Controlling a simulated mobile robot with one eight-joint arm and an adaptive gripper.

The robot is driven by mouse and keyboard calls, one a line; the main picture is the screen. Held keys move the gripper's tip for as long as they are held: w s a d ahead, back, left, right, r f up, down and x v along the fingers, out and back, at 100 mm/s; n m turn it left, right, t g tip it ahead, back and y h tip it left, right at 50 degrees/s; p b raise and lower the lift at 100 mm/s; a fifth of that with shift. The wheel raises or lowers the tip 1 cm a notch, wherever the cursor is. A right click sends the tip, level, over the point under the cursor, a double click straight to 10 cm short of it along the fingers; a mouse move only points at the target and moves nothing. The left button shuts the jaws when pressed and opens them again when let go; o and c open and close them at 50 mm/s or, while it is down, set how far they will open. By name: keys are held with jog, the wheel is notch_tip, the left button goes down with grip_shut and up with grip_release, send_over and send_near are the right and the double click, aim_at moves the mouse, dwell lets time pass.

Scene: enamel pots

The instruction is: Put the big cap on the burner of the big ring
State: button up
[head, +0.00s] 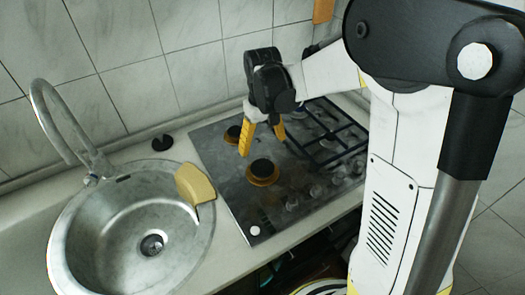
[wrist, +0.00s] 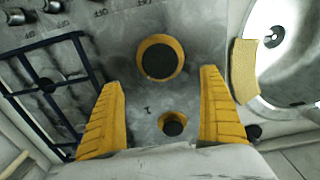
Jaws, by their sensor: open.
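The big ring (head: 263,181) is an orange-brown ring on the front left of the hob, with a dark round disc (head: 261,168) in its middle. In the wrist view the ring (wrist: 143,50) and disc (wrist: 160,62) lie ahead between my fingers. I cannot tell whether that disc is a cap or the bare burner. A small dark round piece (head: 162,142) lies on the counter behind the sink; it shows beside the right finger in the wrist view (wrist: 253,131). I cannot tell whether it is a cap. My gripper (head: 262,143) is open and empty above the hob's left part.
A smaller ring (head: 233,132) with a dark centre is behind the big one. Black grates (head: 325,140) cover the hob's right side, with several knobs at the front right. The sink (head: 120,240), its tap (head: 62,120) and a yellow sponge-like piece (head: 195,184) are left. Tiled wall behind.

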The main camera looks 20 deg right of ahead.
jog(key=s+r+m+t, duration=0.1)
jog(key=s+r+t, duration=0.2)
jog(key=s+r, duration=0.2)
jog(key=s+r+m+t, duration=0.1)
jog(key=s+r+t, duration=0.3)
jog(key=s, duration=0.8)
notch_tip(320, 180, up, 2)
jog(key=shift+r, duration=0.1)
jog(key=shift+w, duration=0.1)
